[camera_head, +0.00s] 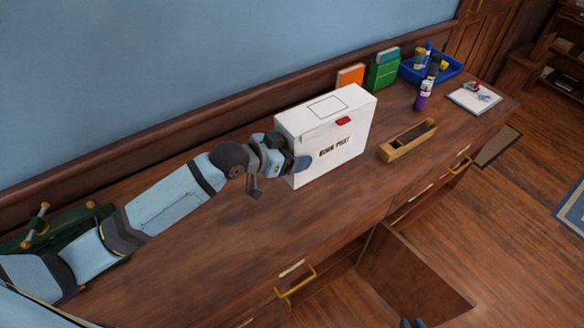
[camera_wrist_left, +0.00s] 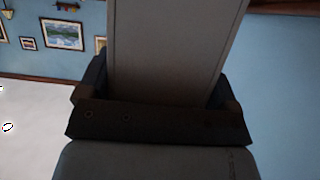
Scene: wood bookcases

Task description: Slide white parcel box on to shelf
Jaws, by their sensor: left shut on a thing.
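The white parcel box (camera_head: 310,130) stands upright on the wooden desk top, with "BOOK POST" lettering and a red mark on it. My left gripper (camera_head: 290,163) is shut on the box's near left edge, with one blue finger against the lettered face. In the left wrist view the box (camera_wrist_left: 178,45) fills the middle, between the dark fingers (camera_wrist_left: 160,88). Only the blue tips of my right gripper (camera_head: 411,323) show at the bottom edge of the head view, away from the box. No clear shelf opening shows beside the box.
An open wooden tray (camera_head: 408,141) lies right of the box. A cabinet door (camera_head: 412,275) hangs open below. The desk's front is clear.

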